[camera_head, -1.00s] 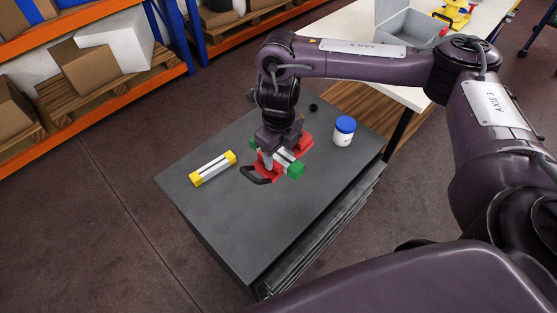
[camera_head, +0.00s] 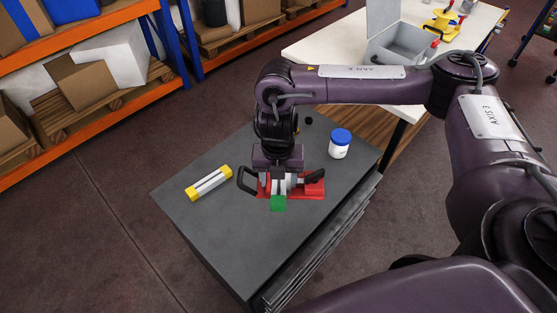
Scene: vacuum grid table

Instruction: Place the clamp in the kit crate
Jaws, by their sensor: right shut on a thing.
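The thing I take as the clamp (camera_head: 278,203) has green and silver parts, red plates and black handles. It is over the grey table's middle. My right gripper (camera_head: 279,184) points down onto it and is shut on it. The gripper hides its middle, and I cannot tell whether all these parts are one piece or whether it touches the table. The grey open-lidded crate (camera_head: 398,48), which looks like the kit crate, stands on the white table at the upper right. My left gripper is not in view.
On the grey table (camera_head: 235,232) lie a silver piece with yellow ends (camera_head: 209,183), a white jar with a blue lid (camera_head: 340,143) and a small black thing (camera_head: 308,120). A yellow thing (camera_head: 441,25) is on the white table (camera_head: 325,40). Shelves with boxes stand at the upper left.

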